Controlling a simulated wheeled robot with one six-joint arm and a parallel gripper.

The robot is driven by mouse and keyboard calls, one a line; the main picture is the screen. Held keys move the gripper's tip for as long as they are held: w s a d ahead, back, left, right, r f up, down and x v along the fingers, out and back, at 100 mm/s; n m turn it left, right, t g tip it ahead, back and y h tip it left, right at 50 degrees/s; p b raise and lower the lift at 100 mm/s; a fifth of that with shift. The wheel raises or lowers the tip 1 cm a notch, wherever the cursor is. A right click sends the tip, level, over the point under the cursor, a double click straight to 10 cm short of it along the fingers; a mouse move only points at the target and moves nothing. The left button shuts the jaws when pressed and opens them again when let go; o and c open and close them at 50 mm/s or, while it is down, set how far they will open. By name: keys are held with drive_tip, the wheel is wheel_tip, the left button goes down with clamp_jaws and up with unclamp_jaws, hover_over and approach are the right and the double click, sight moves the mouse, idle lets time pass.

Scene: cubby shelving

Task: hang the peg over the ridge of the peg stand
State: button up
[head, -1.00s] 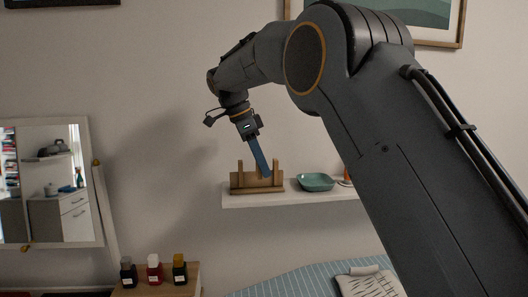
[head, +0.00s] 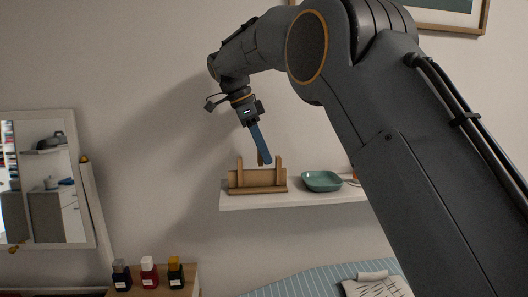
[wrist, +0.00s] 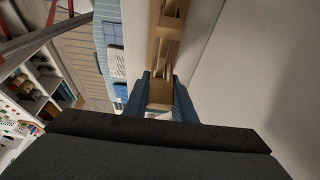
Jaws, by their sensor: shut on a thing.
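The wooden peg stand (head: 257,187) sits near the left end of the white wall shelf, with an upright post at each side. My gripper (head: 265,162) has long blue fingers and points down and slightly right, its tips between the tops of the posts. It is shut on the wooden peg (wrist: 160,92), which shows between the fingers (wrist: 161,78) in the wrist view. In the head view the fingers hide most of the peg; a sliver of wood shows beside them. The stand (wrist: 170,25) also shows ahead of the fingertips. Whether peg and ridge touch is unclear.
A green dish (head: 322,181) stands right of the stand on the shelf (head: 300,199). A small orange object (head: 353,181) is partly hidden by my arm. Several bottles (head: 149,272) stand on a lower cabinet at left. A mirror (head: 40,185) stands far left.

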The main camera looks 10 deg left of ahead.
drive_tip(key=shift+s+a+r+p, duration=0.1)
drive_tip(key=shift+a+p, duration=0.05)
drive_tip(key=shift+p, duration=0.15)
drive_tip(key=shift+f+b, duration=1.55)
drive_tip(key=shift+f, duration=1.25)
drive_tip(key=o, duration=1.1)
